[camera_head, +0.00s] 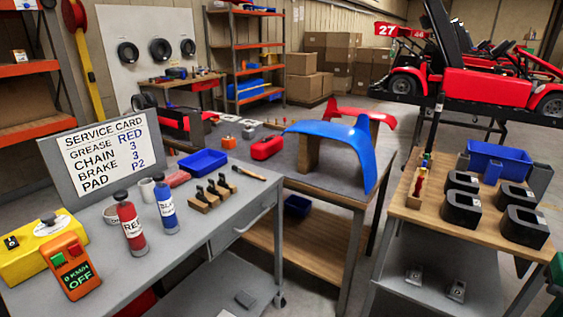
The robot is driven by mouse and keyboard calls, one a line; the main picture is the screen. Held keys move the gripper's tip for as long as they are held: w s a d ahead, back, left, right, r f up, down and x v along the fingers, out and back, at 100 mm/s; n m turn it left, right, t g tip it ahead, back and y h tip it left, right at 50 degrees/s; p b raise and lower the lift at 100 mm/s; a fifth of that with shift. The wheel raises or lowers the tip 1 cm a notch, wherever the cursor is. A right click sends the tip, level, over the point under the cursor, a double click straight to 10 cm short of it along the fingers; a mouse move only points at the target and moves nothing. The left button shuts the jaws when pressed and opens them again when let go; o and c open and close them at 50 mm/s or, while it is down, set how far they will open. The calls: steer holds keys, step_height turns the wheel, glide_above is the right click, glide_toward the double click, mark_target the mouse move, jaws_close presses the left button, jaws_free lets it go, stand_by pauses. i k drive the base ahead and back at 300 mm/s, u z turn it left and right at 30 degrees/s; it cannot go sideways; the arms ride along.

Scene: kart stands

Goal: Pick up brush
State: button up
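A small brush (248,173) with a light wooden handle and a dark end lies at the far right corner of the grey workbench (235,214). It lies to the right of several dark clips on wooden blocks (205,200). A blue tray (203,162) stands behind it to the left. My gripper is not in view.
Red (131,222) and blue (166,205) bottles, an orange tester (70,267) and a service card (104,156) stand on the bench. A table with a blue fairing (340,143) is behind. A wooden-topped cart (455,228) with black blocks stands right. Floor shows between them.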

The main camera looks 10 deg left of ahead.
mark_target(240, 170)
steer(key=u, duration=0.2)
steer(key=i, duration=1.05)
steer(key=u, duration=0.95)
steer(key=i, duration=0.45)
steer(key=u, duration=0.3)
